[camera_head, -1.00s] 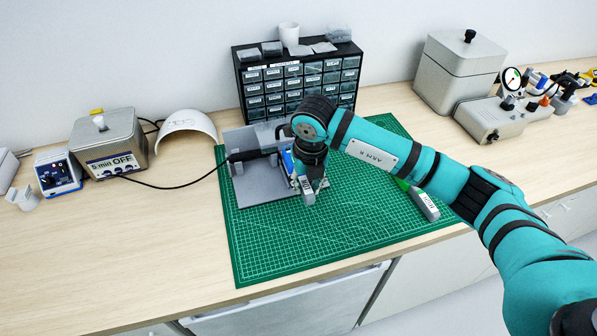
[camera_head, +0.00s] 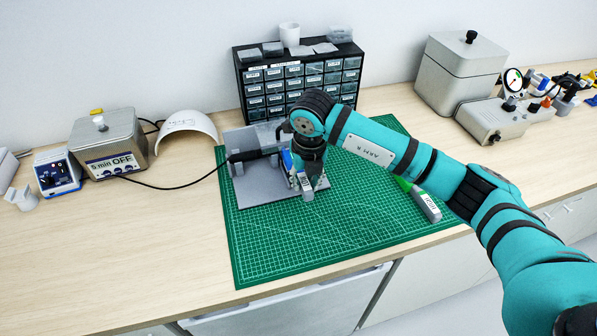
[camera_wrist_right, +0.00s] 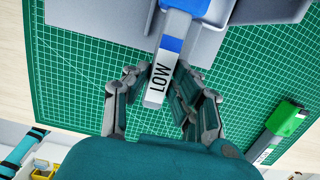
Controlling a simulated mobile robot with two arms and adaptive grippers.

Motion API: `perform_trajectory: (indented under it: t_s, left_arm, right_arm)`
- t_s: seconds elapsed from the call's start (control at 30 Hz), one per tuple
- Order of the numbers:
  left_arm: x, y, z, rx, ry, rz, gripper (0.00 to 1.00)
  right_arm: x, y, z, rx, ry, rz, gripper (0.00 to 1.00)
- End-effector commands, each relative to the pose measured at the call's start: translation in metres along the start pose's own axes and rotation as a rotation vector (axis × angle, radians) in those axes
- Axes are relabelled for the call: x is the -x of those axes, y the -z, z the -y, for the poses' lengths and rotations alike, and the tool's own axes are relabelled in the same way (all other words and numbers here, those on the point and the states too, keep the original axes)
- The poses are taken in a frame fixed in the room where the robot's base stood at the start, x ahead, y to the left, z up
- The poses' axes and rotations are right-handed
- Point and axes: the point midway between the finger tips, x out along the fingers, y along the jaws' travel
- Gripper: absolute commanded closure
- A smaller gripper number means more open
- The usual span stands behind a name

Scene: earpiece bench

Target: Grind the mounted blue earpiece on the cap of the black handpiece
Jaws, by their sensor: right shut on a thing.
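My right gripper (camera_head: 308,184) is shut on a grey handle (camera_head: 306,188) marked LOW. The handle also shows between the fingers in the right wrist view (camera_wrist_right: 161,80). Its far end carries a blue part (camera_wrist_right: 171,43), partly seen in the head view (camera_head: 287,159); I cannot make out the mounted earpiece's own shape. The black handpiece (camera_head: 250,155) lies in a grey stand (camera_head: 254,188), its cable running left. The cap and any contact are hidden by my wrist. My left gripper is out of view.
A green cutting mat (camera_head: 290,245) lies under the stand, with its front clear. A second handle with a green part (camera_head: 425,203) lies on the mat at right. A black drawer cabinet (camera_head: 300,85) stands behind. A white curved shield (camera_head: 186,127) is at left.

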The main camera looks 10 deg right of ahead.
Motion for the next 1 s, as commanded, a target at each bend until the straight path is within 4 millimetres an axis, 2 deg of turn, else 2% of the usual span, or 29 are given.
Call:
perform_trajectory:
  t_s: [1.0]
  left_arm:
    - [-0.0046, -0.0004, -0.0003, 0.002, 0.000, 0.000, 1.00]
  right_arm:
    - [0.0001, 0.0000, 0.0043, 0.000, 0.000, 0.001, 1.00]
